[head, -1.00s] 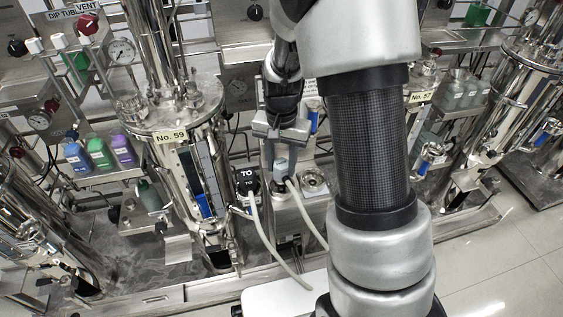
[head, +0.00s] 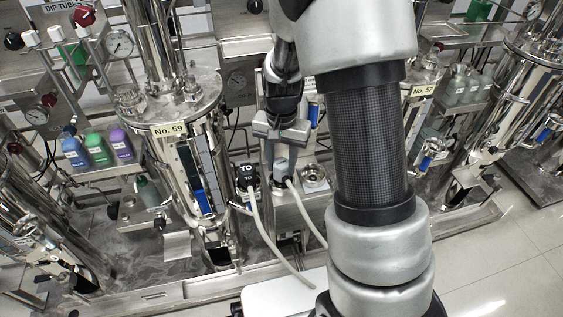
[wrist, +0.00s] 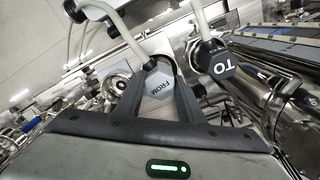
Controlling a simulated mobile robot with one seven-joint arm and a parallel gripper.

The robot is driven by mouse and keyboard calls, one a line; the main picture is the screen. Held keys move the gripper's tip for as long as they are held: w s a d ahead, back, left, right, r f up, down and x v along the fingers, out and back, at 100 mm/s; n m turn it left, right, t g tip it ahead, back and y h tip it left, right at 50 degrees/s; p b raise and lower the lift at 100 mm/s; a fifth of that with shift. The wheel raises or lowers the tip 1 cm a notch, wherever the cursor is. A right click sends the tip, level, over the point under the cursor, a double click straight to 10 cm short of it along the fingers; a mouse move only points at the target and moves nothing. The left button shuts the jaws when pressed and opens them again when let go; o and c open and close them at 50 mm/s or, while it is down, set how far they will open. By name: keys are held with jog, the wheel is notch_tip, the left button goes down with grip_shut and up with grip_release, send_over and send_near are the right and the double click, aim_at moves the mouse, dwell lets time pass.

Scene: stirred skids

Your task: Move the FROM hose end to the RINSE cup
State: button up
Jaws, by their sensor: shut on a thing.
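The FROM hose end (wrist: 158,84) is a light grey block with a pale hose, lettered FROM, in the wrist view. My gripper (wrist: 159,72) is shut on it, one dark finger on each side. In the head view my gripper (head: 281,146) points down over the grey FROM hose end (head: 283,163), which is upright at a metal stand. The black TO hose end (head: 246,173) stands just left of it; it also shows in the wrist view (wrist: 219,64). A round metal cup (head: 314,177) sits to the right. I cannot read a RINSE label.
The No. 59 steel vessel (head: 186,108) stands close on the left. Blue, green and purple bottles (head: 98,149) stand farther left. Pale hoses (head: 268,238) run down from the stand. My arm hides much of the right middle. Open floor (head: 510,275) lies at the lower right.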

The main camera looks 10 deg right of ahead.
jog(key=shift+f, duration=0.25)
jog(key=o, duration=1.4)
jog(key=shift+c, duration=0.2)
jog(key=shift+r, duration=0.1)
notch_tip(320, 180, up, 30)
jog(key=p, duration=1.5)
jog(key=shift+r+p, duration=0.15)
jog(key=shift+p, duration=0.15)
